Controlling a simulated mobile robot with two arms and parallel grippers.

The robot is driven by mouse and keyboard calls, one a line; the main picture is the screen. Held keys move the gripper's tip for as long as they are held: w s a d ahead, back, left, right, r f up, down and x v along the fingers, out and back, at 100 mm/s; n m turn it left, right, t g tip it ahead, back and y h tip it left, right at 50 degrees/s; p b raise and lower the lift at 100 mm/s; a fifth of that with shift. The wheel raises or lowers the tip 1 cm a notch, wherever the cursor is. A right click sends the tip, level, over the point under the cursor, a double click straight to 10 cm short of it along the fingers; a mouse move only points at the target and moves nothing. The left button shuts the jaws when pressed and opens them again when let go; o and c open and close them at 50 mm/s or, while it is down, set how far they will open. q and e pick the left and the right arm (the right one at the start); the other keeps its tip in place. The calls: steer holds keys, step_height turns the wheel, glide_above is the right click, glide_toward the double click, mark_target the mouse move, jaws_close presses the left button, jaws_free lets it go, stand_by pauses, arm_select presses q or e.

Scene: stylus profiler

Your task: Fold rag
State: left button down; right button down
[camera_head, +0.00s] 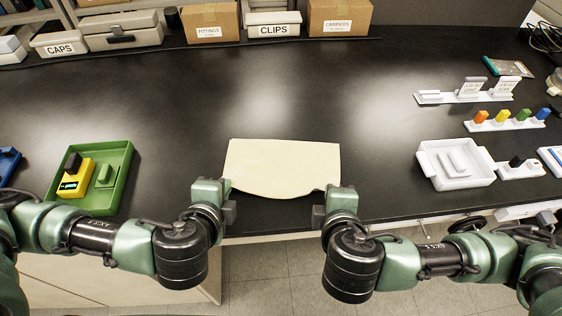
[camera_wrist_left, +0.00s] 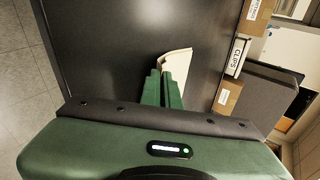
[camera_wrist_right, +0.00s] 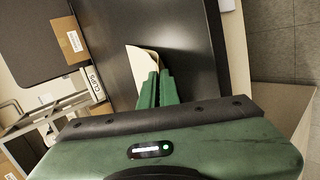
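The cream rag (camera_head: 285,165) lies on the black bench top, close to the front edge. Its far part looks flat, and its near edge bows toward me between my two grippers. My left gripper (camera_head: 229,188) is at the near left corner, its fingers closed together on the rag. In the left wrist view the rag (camera_wrist_left: 177,62) shows at these fingertips (camera_wrist_left: 164,74). My right gripper (camera_head: 331,190) is at the near right corner, also closed on the rag. The rag (camera_wrist_right: 143,60) shows at its fingertips (camera_wrist_right: 154,76) in the right wrist view. The pinched corners are partly hidden.
A green tray (camera_head: 122,165) with a yellow device (camera_head: 75,180) stands at left. A white tray (camera_head: 457,180) and a rack of coloured pieces (camera_head: 507,125) stand at right. Boxes, including a CLIPS bin (camera_head: 273,24), line the back. The bench beyond the rag is clear.

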arm_select(q)
steer(key=shift+s+f, duration=0.1)
arm_select(e)
steer(key=shift+f, duration=0.15)
arm_select(q)
steer(key=c, duration=1.3)
jaws_free()
arm_select(e)
steer(key=c, duration=1.3)
jaws_free()
